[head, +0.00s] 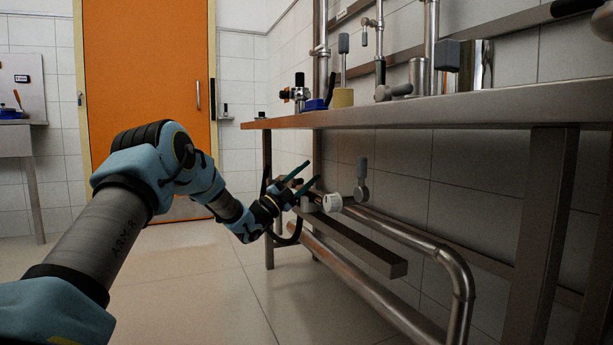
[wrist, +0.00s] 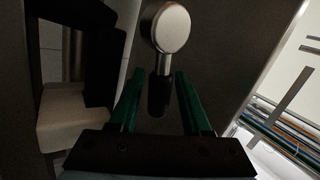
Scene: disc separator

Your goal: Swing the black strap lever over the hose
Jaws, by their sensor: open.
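My gripper (head: 311,172) is open, its two green fingers pointing toward the pipework under the bench; it also shows in the wrist view (wrist: 157,75). A lever with a round metal hub and dark handle (wrist: 160,95) appears between the fingers in the wrist view, not gripped. What looks like the same lever (head: 362,176) stands upright by the wall in the head view, apart from the fingertips. A black bent strap-like part (wrist: 100,55) is at the left of the wrist view, above a cream block (wrist: 70,125). A black hose loop (head: 290,240) hangs beside my gripper. I cannot tell which dark part is the strap lever.
A white round cap (head: 332,202) sits beside the fingers. A metal pipe (head: 440,250) and a horizontal steel bar (head: 355,245) run below the bench (head: 480,108). The bench top is above my gripper. The floor (head: 190,290) is open to the left.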

